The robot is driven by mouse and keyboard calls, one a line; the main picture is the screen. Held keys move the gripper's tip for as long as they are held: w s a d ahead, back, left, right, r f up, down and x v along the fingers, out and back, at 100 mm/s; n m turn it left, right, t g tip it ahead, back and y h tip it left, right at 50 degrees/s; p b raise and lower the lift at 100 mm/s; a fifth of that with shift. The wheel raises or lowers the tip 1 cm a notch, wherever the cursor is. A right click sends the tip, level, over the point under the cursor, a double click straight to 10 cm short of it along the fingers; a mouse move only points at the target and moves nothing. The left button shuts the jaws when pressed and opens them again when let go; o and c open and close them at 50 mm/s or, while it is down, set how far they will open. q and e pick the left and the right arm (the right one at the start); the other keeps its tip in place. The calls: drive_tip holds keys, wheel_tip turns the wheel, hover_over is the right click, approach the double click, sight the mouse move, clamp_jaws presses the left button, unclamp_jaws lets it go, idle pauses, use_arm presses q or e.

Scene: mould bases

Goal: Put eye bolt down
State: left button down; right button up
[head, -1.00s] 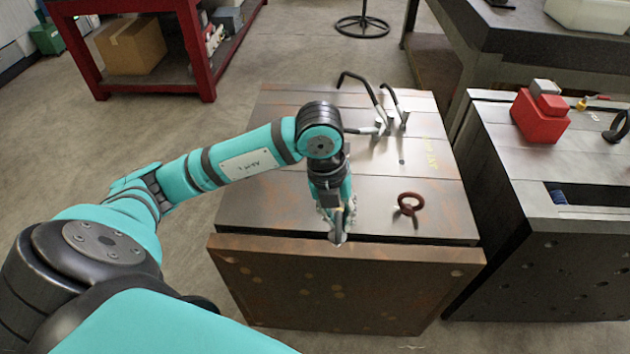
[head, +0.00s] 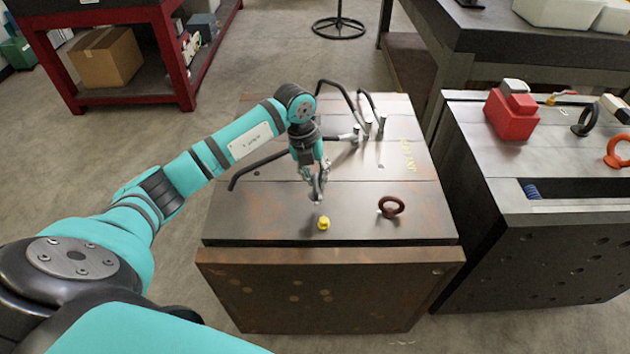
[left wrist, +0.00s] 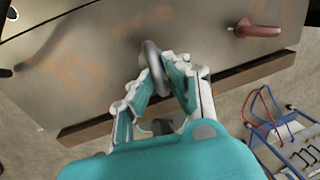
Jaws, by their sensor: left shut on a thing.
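My left gripper (head: 317,183) is over the top of the rusty mould base (head: 330,215), with its fingers pointing down. It is shut on a grey metal eye bolt (left wrist: 153,62), whose ring shows between the fingertips in the left wrist view. I cannot tell whether the held eye bolt touches the surface. A second, red-brown eye bolt (head: 391,206) is on the same mould base, to the right of the gripper and apart from it. It also shows at the upper right of the left wrist view (left wrist: 258,29). My right gripper is not in view.
A small yellow part (head: 323,223) is on the mould base just in front of the gripper. Bent dark bars (head: 335,98) stand behind. The right-hand block (head: 560,240) carries a red box (head: 511,114), a black eye bolt (head: 585,120) and an orange one (head: 618,152).

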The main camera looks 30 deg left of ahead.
use_arm(q)
wheel_tip(320, 180, down, 2)
drive_tip(key=shift+p, duration=0.3)
drive_tip(key=shift+f, duration=0.3)
drive_tip(key=c, duration=1.3)
unclamp_jaws()
drive_tip(key=shift+c, duration=0.2)
drive_tip(key=shift+r, duration=0.1)
wheel_tip(320, 180, up, 12)
drive_tip(key=s+a+b, duration=0.1)
drive_tip(key=a+b, duration=0.1)
drive_tip(key=shift+s, duration=0.15)
